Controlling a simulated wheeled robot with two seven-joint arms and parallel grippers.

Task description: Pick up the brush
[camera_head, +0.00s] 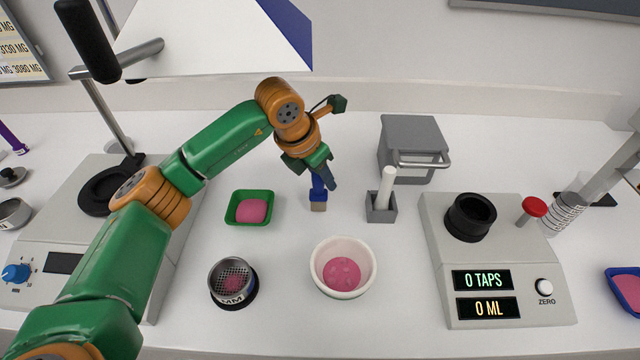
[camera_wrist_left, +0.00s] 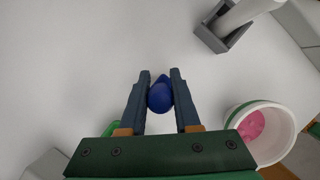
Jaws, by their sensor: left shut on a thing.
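The brush (camera_head: 318,190) has a blue handle and a tan lower end, and stands roughly upright below my left gripper. My left gripper (camera_head: 324,180) points down and is shut on the brush's blue handle. In the left wrist view the rounded blue top of the brush (camera_wrist_left: 160,97) sits between the two fingers of my left gripper (camera_wrist_left: 161,88); the rest of the brush is hidden beneath it. I cannot tell whether the tan end touches the table. My right gripper is not in view.
A grey holder (camera_head: 381,213) with a white pestle-like rod stands just right of the brush. A white bowl (camera_head: 343,247) with pink powder is in front. A green tray (camera_head: 236,221) and a sieve cup (camera_head: 232,284) lie left. A grey box (camera_head: 408,135) stands behind.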

